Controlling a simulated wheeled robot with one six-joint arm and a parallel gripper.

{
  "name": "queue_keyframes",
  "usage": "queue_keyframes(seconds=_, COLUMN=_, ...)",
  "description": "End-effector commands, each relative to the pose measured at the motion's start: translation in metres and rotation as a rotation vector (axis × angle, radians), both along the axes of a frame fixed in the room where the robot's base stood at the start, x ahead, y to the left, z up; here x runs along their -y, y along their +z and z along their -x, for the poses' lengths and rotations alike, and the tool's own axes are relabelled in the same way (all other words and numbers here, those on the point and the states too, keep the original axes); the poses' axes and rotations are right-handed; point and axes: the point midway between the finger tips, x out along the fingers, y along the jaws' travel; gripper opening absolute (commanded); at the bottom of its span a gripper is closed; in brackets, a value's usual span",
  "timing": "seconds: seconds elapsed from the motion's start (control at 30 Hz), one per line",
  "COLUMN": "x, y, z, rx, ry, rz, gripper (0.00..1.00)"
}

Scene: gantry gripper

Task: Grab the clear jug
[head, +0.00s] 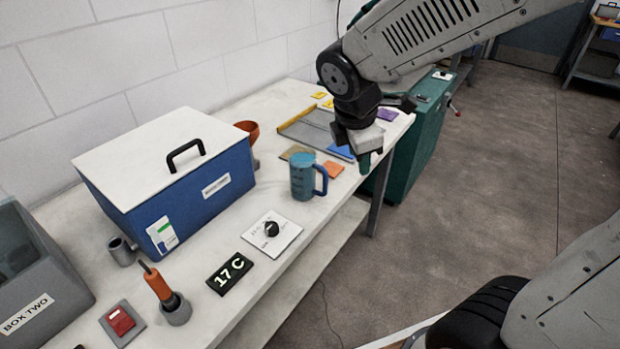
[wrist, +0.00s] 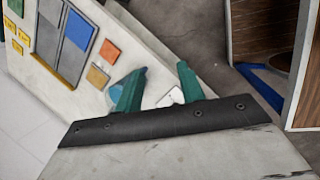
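The jug (head: 303,180) is a blue, see-through-looking mug shape with a handle on its right side. It stands upright on the white bench, near its front edge. My gripper (head: 364,162) is above the bench edge, to the right of the jug and apart from it, pointing down. In the wrist view, my gripper's two green fingers (wrist: 158,88) stand apart with nothing held between them. A blue piece (wrist: 115,96) shows beside the left finger and is probably the jug, mostly hidden by that finger.
A blue box with a white lid (head: 190,190) stands left of the jug. A dial plate (head: 271,231), a "17 C" display (head: 230,272) and an orange-handled tool (head: 158,285) lie nearer. A grey tray (head: 310,130) and coloured squares lie behind. A green cabinet (head: 425,130) adjoins the bench.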

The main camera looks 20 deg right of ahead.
Motion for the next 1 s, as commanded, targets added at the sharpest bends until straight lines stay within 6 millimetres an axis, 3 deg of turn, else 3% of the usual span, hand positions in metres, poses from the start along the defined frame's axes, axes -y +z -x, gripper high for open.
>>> queue_keyframes(seconds=0.1, x=-0.019, y=-0.032, z=-0.039, rx=-0.068, ry=0.358, rz=0.1, gripper=0.39)
queue_keyframes(seconds=0.2, x=-0.033, y=-0.053, z=-0.06, rx=-0.107, ry=0.587, rz=0.162, gripper=0.39)
queue_keyframes(seconds=0.33, x=-0.045, y=-0.069, z=-0.076, rx=-0.137, ry=0.766, rz=0.208, gripper=0.39)
queue_keyframes(seconds=1.0, x=-0.028, y=-0.143, z=-0.101, rx=-0.149, ry=0.828, rz=0.224, gripper=0.39)
